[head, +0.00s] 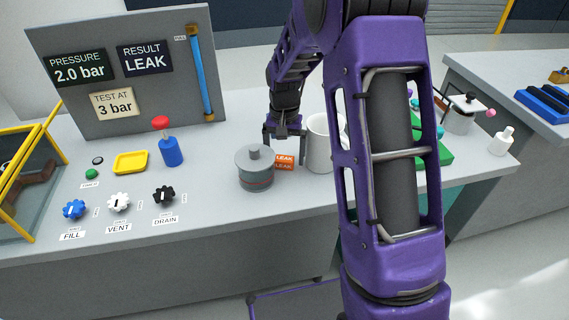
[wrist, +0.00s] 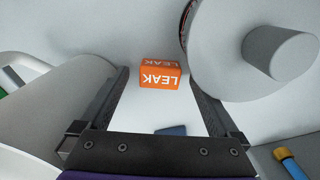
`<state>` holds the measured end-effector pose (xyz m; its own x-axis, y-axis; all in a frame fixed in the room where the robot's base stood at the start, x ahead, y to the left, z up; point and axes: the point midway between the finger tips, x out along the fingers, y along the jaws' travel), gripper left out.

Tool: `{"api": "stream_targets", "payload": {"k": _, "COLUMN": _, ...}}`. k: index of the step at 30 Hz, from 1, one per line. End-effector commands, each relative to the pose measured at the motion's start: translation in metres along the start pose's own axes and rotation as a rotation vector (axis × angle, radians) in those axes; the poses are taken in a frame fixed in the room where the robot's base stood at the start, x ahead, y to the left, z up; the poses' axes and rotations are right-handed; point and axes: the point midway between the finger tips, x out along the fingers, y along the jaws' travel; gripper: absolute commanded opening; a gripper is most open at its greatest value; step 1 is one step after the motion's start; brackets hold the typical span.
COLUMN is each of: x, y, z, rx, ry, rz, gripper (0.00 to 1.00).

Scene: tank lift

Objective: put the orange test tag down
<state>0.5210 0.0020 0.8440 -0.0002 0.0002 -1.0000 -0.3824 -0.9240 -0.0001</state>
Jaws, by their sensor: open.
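The orange test tag (head: 284,162), marked LEAK, rests on the bench between a grey lidded tank (head: 256,172) and a white cylinder (head: 319,150). In the wrist view the tag (wrist: 160,77) lies just beyond the fingertips, about midway between them, with its lettering upside down. My gripper (head: 284,146) is open and points down just above and behind the tag. In the wrist view the fingers (wrist: 158,95) are apart with clear space between them, and neither visibly touches the tag.
The tank's lid (wrist: 255,55) is close to the right finger, and the white cylinder (wrist: 45,115) is close to the left one. My arm hides part of the right side.

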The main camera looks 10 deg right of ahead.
Motion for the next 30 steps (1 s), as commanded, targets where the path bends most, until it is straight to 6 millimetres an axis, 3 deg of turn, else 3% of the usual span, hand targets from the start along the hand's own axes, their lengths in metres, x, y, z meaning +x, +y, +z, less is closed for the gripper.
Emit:
{"api": "stream_targets", "payload": {"k": 7, "x": 0.0015, "y": 0.0000, "z": -0.0001, "rx": 0.000, "ry": 0.000, "rz": 0.000, "gripper": 0.97}}
{"api": "stream_targets", "payload": {"k": 23, "x": 0.0011, "y": 0.0001, "z": -0.0001, "rx": 0.000, "ry": 0.001, "rz": 0.000, "gripper": 0.02}}
{"api": "stream_targets", "payload": {"k": 30, "x": -0.0025, "y": 0.0000, "z": -0.0003, "rx": 0.000, "ry": 0.001, "rz": 0.000, "gripper": 0.00}}
